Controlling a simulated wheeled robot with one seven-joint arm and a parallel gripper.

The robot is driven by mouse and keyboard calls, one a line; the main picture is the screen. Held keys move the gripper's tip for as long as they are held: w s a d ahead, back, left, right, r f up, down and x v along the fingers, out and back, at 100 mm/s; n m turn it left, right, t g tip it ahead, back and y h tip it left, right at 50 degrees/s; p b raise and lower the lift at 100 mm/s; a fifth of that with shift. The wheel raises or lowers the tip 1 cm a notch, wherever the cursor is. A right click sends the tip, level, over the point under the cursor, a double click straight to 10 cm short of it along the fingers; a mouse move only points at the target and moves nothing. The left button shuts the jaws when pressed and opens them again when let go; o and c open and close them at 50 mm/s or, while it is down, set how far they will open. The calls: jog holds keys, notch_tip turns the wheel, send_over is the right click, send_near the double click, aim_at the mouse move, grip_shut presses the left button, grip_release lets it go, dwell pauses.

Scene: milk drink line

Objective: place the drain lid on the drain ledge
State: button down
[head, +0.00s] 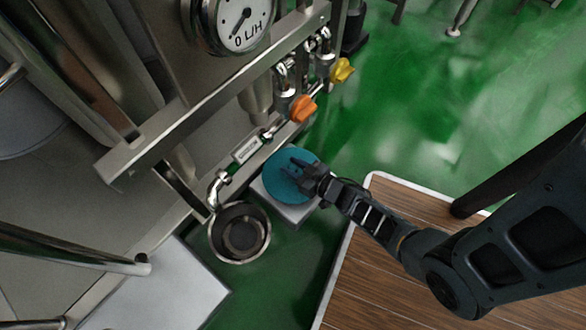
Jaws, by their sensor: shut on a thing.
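The drain lid, a flat teal disc (279,189), is in the head view at the middle. My gripper (297,172) reaches in from the right and is shut on it, with its dark fingers over the disc's upper right part. A pale grey block (296,214), which looks like the drain ledge, shows below and around the lid's edge. The lid covers most of its top. I cannot tell whether the lid touches it or hangs just above.
A round steel drain bowl (239,252) is just left of the block. Steel machine pipes with an orange valve handle (302,109) and a yellow one (342,70) are above. A wood-topped surface (375,270) lies to the right. Green floor (420,120) is open at upper right.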

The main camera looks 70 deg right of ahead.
jog(key=shift+f+b, duration=1.35)
jog(key=shift+f, duration=0.65)
jog(key=shift+f, duration=0.1)
jog(key=c, duration=0.7)
grip_release()
